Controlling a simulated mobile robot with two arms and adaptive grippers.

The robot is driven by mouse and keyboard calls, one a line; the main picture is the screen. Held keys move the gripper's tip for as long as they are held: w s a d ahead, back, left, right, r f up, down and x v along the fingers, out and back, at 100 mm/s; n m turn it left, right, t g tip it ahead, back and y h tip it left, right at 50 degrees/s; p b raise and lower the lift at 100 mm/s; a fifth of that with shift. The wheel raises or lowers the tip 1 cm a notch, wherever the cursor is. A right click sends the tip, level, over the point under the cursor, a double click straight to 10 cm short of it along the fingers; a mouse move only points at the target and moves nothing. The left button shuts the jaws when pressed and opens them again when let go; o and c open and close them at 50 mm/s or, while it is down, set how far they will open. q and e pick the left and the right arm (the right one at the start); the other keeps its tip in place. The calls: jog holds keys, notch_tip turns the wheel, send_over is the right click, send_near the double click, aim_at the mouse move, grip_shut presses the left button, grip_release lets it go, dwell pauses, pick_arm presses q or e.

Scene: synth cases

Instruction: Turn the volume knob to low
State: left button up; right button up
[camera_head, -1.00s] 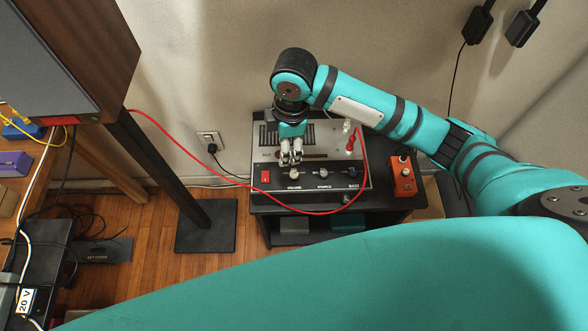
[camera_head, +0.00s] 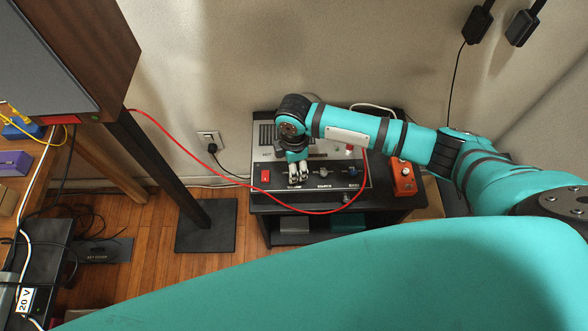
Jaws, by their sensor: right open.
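The amplifier (camera_head: 335,184) is a dark box with a light top and a front panel, standing on a small black table. The volume knob sits on its front panel, left of the source knob (camera_head: 323,172) and the bass knob (camera_head: 353,171). My right gripper (camera_head: 298,181) is open and points down at the volume knob's place. Its fingers cover the knob, so I cannot see the knob's setting or whether the fingers touch it. My left gripper is out of view.
A red rocker switch (camera_head: 265,176) is just left of the gripper. A red cable (camera_head: 240,187) loops in front of the amplifier. An orange box (camera_head: 403,179) stands to its right. A large speaker (camera_head: 105,45) on a black stand is at left.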

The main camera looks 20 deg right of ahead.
jog(key=shift+f, duration=1.45)
jog(key=shift+c, duration=0.3)
grip_shut()
